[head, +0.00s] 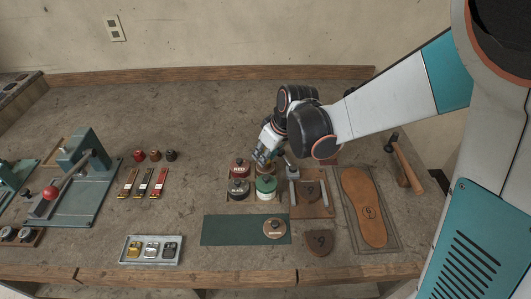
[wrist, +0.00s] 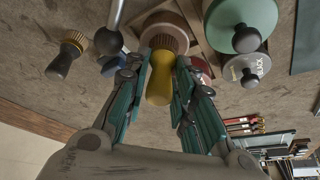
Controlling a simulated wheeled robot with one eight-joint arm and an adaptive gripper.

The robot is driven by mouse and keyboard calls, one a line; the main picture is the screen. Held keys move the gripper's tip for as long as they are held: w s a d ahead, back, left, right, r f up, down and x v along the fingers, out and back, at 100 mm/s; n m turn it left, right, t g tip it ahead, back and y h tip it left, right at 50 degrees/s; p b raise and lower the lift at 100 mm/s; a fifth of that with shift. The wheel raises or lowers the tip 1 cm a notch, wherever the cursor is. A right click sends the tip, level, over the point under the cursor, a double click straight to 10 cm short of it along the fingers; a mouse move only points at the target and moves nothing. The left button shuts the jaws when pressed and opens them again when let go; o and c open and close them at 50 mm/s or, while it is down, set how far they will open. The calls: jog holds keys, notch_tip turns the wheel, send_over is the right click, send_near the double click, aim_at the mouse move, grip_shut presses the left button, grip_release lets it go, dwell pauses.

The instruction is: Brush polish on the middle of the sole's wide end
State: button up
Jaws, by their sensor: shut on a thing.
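The tan sole (head: 365,208) lies flat in a shallow frame at the right of the bench, with a round mark on it. My gripper (head: 262,157) is over the group of polish tins, left of the sole and apart from it. In the wrist view my gripper (wrist: 160,85) is shut around the yellow handle of a brush (wrist: 160,82). The brush's ribbed brown collar (wrist: 165,42) shows beyond the fingers, over a round brownish top. Its bristles are hidden. A green tin (head: 265,187), a black tin (head: 238,187) and a red tin (head: 240,167) stand close by.
A brown board (head: 318,206) with tools lies between the tins and the sole. A heel piece (head: 319,242) and a green mat (head: 228,230) are in front. A hammer (head: 405,165) lies right.

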jog(key=shift+r, duration=0.1)
dwell(0.3)
jog(key=shift+r+p, duration=2.6)
jog(key=shift+r, duration=0.85)
jog(key=shift+f, duration=0.1)
